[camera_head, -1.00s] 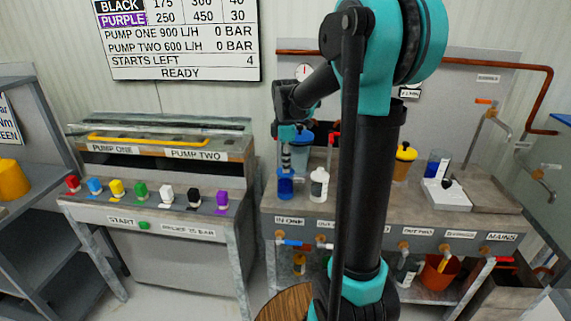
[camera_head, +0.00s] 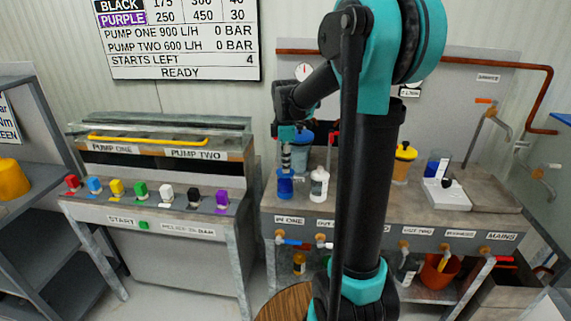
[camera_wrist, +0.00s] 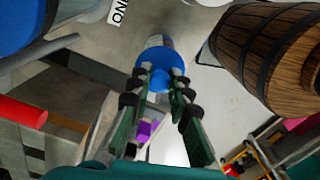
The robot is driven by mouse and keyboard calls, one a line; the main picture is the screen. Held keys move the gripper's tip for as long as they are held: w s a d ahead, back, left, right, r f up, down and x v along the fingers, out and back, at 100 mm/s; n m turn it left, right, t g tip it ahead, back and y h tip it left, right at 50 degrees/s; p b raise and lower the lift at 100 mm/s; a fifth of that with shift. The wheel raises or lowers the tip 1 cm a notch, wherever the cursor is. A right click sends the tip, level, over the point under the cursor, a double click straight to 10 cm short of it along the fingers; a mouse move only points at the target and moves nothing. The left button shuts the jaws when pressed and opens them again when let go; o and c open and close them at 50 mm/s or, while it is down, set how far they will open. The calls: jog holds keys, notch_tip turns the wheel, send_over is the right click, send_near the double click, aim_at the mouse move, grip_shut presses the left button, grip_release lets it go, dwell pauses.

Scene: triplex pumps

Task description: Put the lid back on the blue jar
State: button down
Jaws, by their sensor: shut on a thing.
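The blue jar (camera_head: 286,189) stands upright on the metal bench, above the IN ONE label. My gripper (camera_head: 286,166) points down directly over it. In the wrist view my gripper (camera_wrist: 160,82) has its fingertips closed on the knob of a round blue lid (camera_wrist: 160,62). A pale, labelled jar side (camera_wrist: 158,41) shows just beyond the lid's edge. The lid is over the jar's mouth, at or very near the rim; I cannot tell whether it is seated.
A white bottle (camera_head: 319,185) stands close to the right of the jar. The wooden barrel (camera_wrist: 262,48) shows in the wrist view.

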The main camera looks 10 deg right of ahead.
dwell(0.4)
jog(key=c, duration=1.3)
grip_release()
jog(key=shift+c, duration=0.2)
jog(key=shift+o, duration=0.6)
jog(key=o, duration=0.4)
jog(key=shift+c, duration=0.2)
jog(key=shift+r, duration=0.1)
jog(key=shift+r, duration=3.4)
jog(key=shift+c, duration=0.5)
